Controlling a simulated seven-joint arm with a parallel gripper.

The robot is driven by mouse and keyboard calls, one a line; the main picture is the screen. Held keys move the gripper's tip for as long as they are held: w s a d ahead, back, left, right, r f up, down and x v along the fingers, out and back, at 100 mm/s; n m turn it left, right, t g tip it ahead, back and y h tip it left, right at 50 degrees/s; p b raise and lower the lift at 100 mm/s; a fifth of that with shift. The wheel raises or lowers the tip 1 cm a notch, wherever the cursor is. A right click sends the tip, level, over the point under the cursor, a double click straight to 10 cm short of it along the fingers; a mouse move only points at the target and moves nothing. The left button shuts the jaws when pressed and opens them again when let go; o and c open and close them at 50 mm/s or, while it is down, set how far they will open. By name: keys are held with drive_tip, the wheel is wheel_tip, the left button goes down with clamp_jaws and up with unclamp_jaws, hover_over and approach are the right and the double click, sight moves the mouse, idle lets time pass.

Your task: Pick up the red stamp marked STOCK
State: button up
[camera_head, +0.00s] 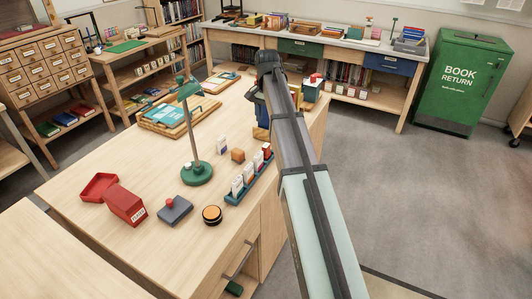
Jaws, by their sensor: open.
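The lettering is too small to read, so I cannot tell whether any piece is marked STOCK. My gripper (260,122) is open, hanging down beyond the rack and apart from it. My arm partly covers it, and its fingertips are hard to make out. Nothing shows held in it.
A green desk lamp (196,173), a red box with a white label (126,205), a grey pad with a red knob (175,209) and a round black-rimmed piece (212,215) stand left of the rack. The table's front left is bare.

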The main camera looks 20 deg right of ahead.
hover_over(266, 145)
drive_tip(key=f, duration=0.7)
drive_tip(key=shift+s+d, duration=0.1)
drive_tip(key=shift+s, duration=0.1)
drive_tip(key=shift+w+f, duration=0.2)
drive_tip(key=shift+f, duration=3.15)
clamp_jaws()
